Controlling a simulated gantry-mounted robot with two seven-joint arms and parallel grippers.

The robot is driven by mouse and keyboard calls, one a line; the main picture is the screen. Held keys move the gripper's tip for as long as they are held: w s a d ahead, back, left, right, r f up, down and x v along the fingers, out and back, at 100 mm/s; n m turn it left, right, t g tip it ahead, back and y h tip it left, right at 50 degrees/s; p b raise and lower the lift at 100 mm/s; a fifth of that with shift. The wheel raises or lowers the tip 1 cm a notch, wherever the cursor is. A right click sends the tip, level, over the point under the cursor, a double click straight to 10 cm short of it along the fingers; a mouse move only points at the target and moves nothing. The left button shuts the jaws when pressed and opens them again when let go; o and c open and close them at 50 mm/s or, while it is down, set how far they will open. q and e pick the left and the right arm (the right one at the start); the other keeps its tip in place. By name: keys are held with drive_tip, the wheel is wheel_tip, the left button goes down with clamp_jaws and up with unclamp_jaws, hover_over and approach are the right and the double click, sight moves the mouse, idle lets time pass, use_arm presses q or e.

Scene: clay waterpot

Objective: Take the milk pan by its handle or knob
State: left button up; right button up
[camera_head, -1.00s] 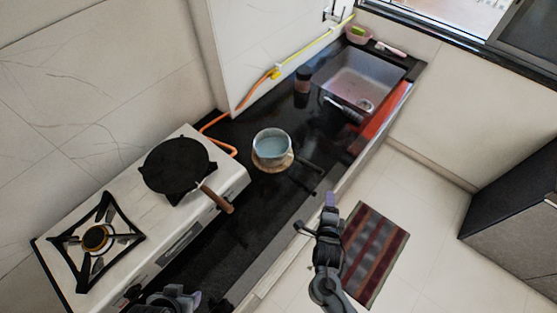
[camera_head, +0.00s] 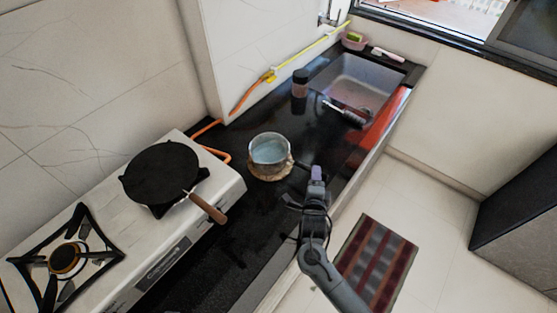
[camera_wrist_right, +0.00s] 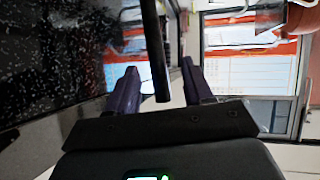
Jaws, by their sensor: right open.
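The milk pan (camera_head: 270,149) is a small pale pan with a bluish inside. It sits upright on a round tan trivet (camera_head: 264,176) on the black counter. Its dark handle points right, toward my right gripper (camera_head: 315,178), which partly covers it. In the right wrist view a black bar, apparently the handle (camera_wrist_right: 156,45), runs down into the gap between the two open fingers (camera_wrist_right: 158,78). I cannot tell whether either finger touches it. My left gripper is not in view.
A black flat pan (camera_head: 162,173) with a brown handle stands on the white stove (camera_head: 228,182) at left. The sink (camera_head: 360,85) and a dark jar (camera_head: 300,83) lie behind. The counter (camera_head: 225,240) in front is clear. A striped mat (camera_head: 376,262) lies on the floor.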

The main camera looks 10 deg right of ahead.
drive_tip(key=shift+b+x, duration=0.35)
drive_tip(key=shift+x, duration=2.35)
drive_tip(key=shift+f, duration=0.15)
drive_tip(key=shift+s, duration=0.1)
clamp_jaws()
